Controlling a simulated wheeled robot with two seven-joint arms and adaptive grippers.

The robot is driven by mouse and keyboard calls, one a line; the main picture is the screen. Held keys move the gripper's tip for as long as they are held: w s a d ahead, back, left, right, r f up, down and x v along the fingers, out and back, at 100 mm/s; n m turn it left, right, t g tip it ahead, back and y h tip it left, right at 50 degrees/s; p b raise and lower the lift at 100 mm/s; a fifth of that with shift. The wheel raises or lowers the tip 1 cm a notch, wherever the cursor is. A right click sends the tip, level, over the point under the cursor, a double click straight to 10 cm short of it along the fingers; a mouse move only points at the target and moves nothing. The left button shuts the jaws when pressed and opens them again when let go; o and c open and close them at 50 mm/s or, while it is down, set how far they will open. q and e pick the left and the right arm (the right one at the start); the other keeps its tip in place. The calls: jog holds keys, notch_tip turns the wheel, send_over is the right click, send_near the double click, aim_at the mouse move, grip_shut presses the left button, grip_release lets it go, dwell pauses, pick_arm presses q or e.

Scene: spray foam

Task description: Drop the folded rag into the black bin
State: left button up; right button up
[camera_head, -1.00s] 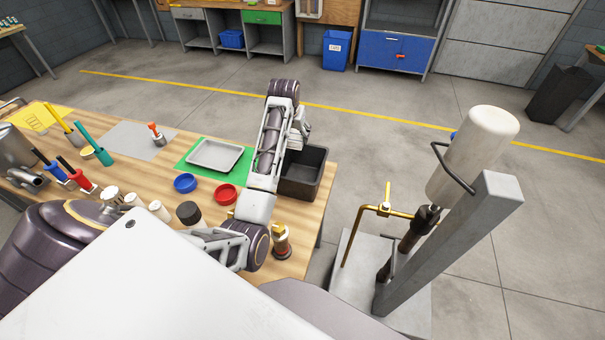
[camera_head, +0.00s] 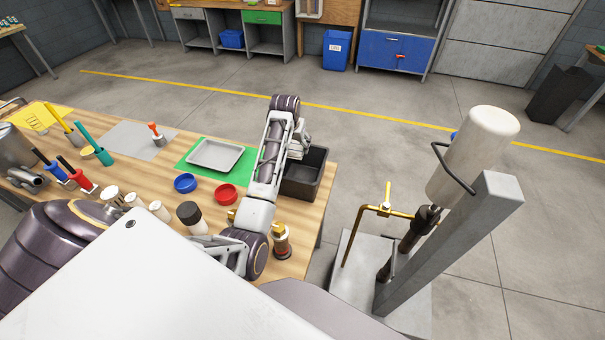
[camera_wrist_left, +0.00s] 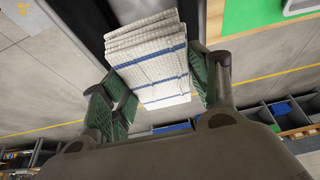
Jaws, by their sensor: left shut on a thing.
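The folded rag (camera_wrist_left: 150,58) is white with blue stripes and several layers thick. In the left wrist view it sits between the green-padded fingers of my left gripper (camera_head: 299,145), which is shut on it. In the head view the rag is hidden by the gripper and arm. The black bin (camera_head: 316,172) stands at the right end of the wooden table, open at the top. My left gripper is over the bin's far left part, seen from the head; its exact height above the rim is hard to tell. My right gripper is not in view.
A grey tray (camera_head: 216,155) on a green mat lies left of the bin. A blue bowl (camera_head: 185,183), a red bowl (camera_head: 226,192) and a brass-topped fitting (camera_head: 281,241) are nearer. A stand with a white cylinder (camera_head: 472,155) is to the right, off the table.

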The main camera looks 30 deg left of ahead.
pick_arm(q)
jog(key=shift+f, duration=0.65)
jog(key=o, duration=1.1)
jog(key=shift+o, duration=0.2)
jog(key=shift+s+r, duration=0.1)
jog(key=shift+r, duration=0.05)
jog(key=v, duration=1.1)
jog(key=shift+s+r, duration=0.2)
jog(key=shift+r, duration=0.1)
jog(key=shift+d+f, duration=0.1)
jog(key=shift+d, duration=0.1)
